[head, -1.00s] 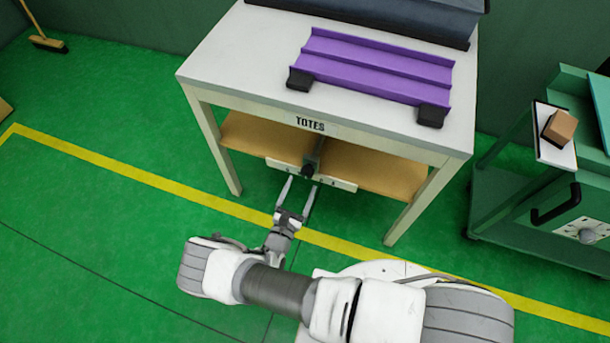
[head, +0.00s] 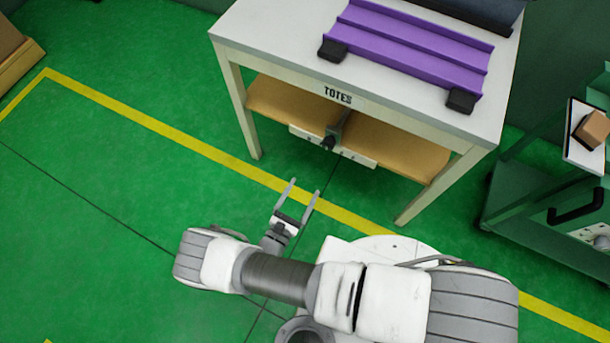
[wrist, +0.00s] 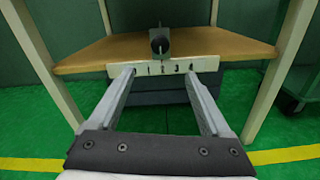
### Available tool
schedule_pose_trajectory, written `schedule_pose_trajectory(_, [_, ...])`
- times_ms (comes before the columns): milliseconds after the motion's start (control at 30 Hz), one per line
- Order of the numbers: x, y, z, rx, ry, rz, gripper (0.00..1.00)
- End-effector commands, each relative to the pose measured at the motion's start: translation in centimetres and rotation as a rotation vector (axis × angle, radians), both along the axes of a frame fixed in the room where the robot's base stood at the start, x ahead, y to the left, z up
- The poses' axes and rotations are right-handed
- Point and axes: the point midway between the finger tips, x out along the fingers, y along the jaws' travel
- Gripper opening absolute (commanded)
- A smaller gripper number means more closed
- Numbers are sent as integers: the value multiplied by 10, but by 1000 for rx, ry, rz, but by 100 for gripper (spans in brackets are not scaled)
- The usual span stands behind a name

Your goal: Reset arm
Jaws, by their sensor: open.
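My gripper (head: 304,188) is open and empty, its two grey fingers spread apart over the green floor in front of the white table (head: 250,35). In the wrist view my gripper (wrist: 163,72) points toward the table's lower wooden shelf (wrist: 90,58). A dark part (wrist: 158,40) sits at the middle of the shelf edge, above a white numbered strip (wrist: 203,65). Nothing is between the fingers.
A purple ridged tray (head: 410,50) with black end blocks lies on the tabletop. A green cart (head: 530,200) with a brown box (head: 590,129) stands at the right. A yellow line (head: 150,135) crosses the floor.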

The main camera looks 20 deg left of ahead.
Motion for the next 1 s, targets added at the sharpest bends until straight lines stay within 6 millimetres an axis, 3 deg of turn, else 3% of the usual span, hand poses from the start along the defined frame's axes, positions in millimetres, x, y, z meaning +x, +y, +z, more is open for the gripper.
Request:
schedule_pose_trajectory(267, [1,0,0,1,0,-1,82])
schedule_pose_trajectory(433, [8,4,16,35,12,-71,82])
schedule_pose_trajectory(667, [37,6,76,175,63,-346,82])
schedule_pose_trajectory(1000, [82,-20,175,423,151,-763,82])
